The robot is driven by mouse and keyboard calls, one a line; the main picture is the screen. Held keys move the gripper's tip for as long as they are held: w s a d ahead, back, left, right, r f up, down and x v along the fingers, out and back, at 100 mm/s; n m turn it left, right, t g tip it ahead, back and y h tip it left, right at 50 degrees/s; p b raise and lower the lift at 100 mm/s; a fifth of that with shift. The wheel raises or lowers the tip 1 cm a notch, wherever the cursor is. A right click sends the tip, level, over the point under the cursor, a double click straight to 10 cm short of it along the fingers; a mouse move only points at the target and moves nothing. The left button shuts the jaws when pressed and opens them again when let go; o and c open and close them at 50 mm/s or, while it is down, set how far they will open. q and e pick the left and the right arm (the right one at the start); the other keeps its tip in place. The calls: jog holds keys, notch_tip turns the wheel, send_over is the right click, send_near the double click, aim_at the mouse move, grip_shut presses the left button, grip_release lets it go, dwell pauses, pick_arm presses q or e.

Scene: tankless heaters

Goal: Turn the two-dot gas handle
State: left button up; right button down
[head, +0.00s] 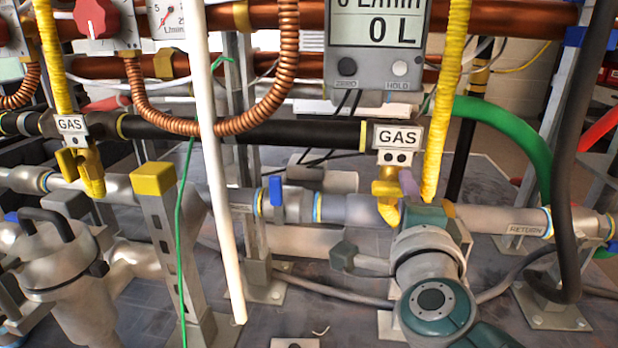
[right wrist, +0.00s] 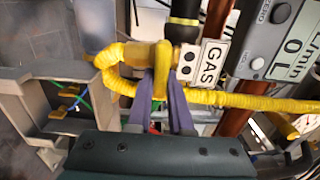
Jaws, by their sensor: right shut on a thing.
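The two-dot gas handle (head: 386,189) is yellow and sits below a white GAS label with two black dots (head: 397,136). My right gripper (head: 408,186) reaches up to it from the lower right, with its body hiding part of the valve. In the right wrist view, the purple fingers of my right gripper (right wrist: 162,95) lie on both sides of the yellow handle (right wrist: 161,72) and are shut on it. The GAS label with dots (right wrist: 205,63) is just right of the fingers there. My left gripper is not in view.
A one-dot GAS label (head: 70,126) with another yellow handle (head: 80,170) is at the left. A white pipe (head: 215,170) crosses the front. A blue-handled valve (head: 276,192) sits on the grey pipe. A grey meter (head: 377,50) hangs above. A dark hose (head: 563,150) hangs at the right.

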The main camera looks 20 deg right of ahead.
jog(key=c, duration=0.8)
grip_release()
jog(key=shift+s+a, duration=0.15)
jog(key=shift+s, duration=0.1)
jog(key=p+v, duration=0.3)
jog(key=v, duration=0.6)
jog(key=shift+s+p, duration=0.2)
jog(key=shift+p, duration=0.1)
